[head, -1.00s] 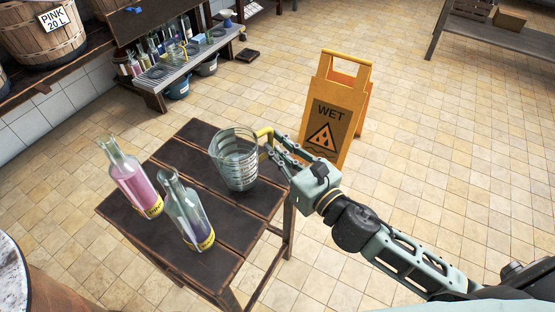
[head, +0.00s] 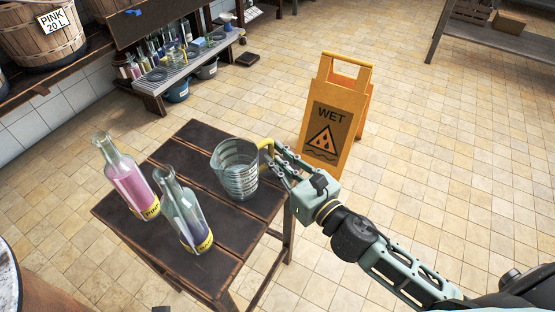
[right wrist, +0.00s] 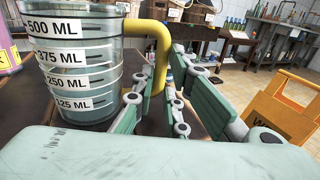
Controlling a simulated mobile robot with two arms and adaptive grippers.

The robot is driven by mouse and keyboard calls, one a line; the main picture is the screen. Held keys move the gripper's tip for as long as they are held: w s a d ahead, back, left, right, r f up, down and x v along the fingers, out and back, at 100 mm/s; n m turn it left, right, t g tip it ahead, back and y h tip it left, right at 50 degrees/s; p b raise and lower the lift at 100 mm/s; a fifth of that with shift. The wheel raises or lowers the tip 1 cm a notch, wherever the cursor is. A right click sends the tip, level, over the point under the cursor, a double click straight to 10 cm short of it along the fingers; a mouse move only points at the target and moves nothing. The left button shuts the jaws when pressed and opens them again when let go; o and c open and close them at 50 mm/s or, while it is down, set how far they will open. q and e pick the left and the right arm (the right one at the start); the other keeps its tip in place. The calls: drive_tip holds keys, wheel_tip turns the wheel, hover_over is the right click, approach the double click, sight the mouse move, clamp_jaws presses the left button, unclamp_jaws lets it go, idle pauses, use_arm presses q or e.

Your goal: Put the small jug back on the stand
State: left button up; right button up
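The small jug (head: 236,172) is clear, with a yellow handle (head: 265,147) and measuring marks; it appears upright over the right part of the dark wooden stand (head: 205,140). In the right wrist view the jug (right wrist: 75,65) fills the left side, its marks reading up to 500 ML. I cannot tell whether the jug's base touches the boards. My left gripper is not in view.
A yellow WET floor sign (head: 328,120) stands behind my right gripper. A bench (head: 190,68) with bottles is at the back left. Open tiled floor lies right.

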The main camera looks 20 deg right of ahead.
drive_tip(key=o, duration=0.4)
drive_tip(key=shift+c, duration=0.2)
drive_tip(key=shift+r, duration=0.1)
